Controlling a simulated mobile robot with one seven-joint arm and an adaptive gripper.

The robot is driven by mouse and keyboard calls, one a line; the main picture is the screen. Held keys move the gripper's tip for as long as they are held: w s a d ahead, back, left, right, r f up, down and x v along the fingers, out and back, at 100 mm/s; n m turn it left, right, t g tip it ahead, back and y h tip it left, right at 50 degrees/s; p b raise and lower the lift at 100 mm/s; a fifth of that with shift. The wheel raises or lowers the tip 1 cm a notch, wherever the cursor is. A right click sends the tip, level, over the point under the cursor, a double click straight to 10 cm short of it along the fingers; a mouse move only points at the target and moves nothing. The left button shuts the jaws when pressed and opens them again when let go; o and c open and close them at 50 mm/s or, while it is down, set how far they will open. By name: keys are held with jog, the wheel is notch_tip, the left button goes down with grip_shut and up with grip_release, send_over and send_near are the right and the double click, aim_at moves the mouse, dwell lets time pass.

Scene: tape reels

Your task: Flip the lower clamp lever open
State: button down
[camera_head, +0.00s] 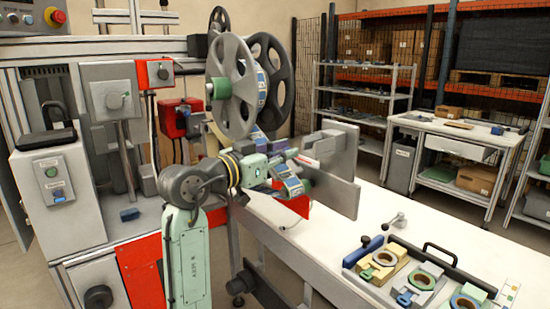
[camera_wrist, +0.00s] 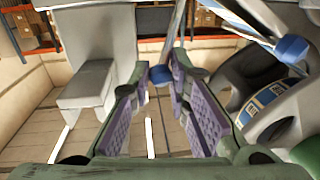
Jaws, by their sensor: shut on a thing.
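In the wrist view, my gripper (camera_wrist: 159,82) has its two purple-padded fingers on either side of a blue knob (camera_wrist: 157,73) at the fingertips. The knob appears to be the end of the lower clamp lever, and a grey rod (camera_wrist: 176,28) runs upward just beyond it. A second blue knob (camera_wrist: 291,48) on a thin rod sits at the upper right, clear of the fingers. In the head view, my gripper (camera_head: 290,178) is below the grey reels (camera_head: 232,88), beside the grey plates. The lever is hidden or too small to tell there.
A grey block and plate (camera_head: 335,160) stand close to the right of my gripper. A reel with a blue-and-yellow label (camera_wrist: 262,98) is close at right in the wrist view. A tray (camera_head: 440,262) of parts lies on the white table (camera_head: 375,215).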

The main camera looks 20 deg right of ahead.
jog(key=shift+s+d+r+t+y+p, duration=0.25)
jog(key=shift+d+r+t+y+p, duration=0.15)
jog(key=shift+d+r+y+p, duration=0.45)
